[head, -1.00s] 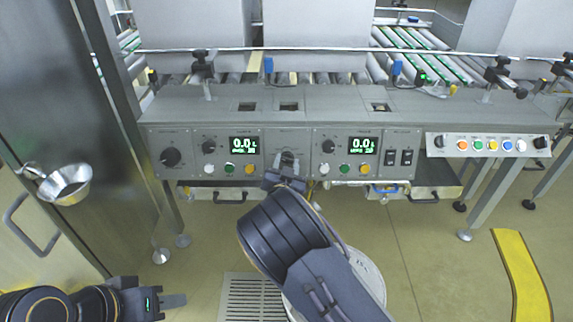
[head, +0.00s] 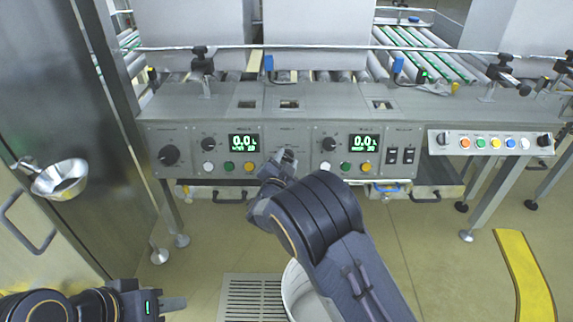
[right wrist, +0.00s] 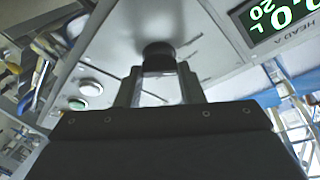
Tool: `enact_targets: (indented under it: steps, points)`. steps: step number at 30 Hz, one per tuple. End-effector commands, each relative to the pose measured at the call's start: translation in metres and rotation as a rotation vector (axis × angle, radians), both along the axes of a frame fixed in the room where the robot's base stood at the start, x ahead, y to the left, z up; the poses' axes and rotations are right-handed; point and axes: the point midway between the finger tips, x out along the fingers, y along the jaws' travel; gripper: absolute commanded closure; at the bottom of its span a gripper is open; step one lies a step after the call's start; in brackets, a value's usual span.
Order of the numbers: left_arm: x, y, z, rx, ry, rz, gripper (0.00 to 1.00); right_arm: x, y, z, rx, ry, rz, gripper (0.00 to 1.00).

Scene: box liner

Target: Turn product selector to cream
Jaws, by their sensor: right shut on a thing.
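The product selector is a dark knob (head: 289,154) on the middle panel of the grey console, between the two green displays. It is partly hidden by my right gripper (head: 284,162). In the right wrist view the dark knob (right wrist: 158,52) sits between the two fingers of my right gripper (right wrist: 160,75), which are shut on it. The knob's pointer and the label's words cannot be read. My left gripper (head: 173,303) is low at the left, away from the console; its finger gap cannot be made out.
A steel funnel (head: 62,180) is at the left. A pale bucket (head: 298,290) stands below my right arm. A yellow strip (head: 524,275) lies at right.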

Motion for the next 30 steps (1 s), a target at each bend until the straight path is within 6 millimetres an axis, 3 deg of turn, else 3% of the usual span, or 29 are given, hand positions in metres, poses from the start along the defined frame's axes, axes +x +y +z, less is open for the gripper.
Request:
enact_targets:
  steps: [18, 30]
  points:
    - [0.0000, 0.0000, -0.0005, 0.000, 0.000, 0.000, 0.64, 0.0011, 0.0007, 0.0026, 0.540, 0.001, -0.191, 0.88]
    - [0.0000, 0.0000, 0.0036, 0.000, 0.000, 0.000, 0.64, 0.0012, 0.0014, 0.0033, 0.752, 0.000, -0.265, 0.88]
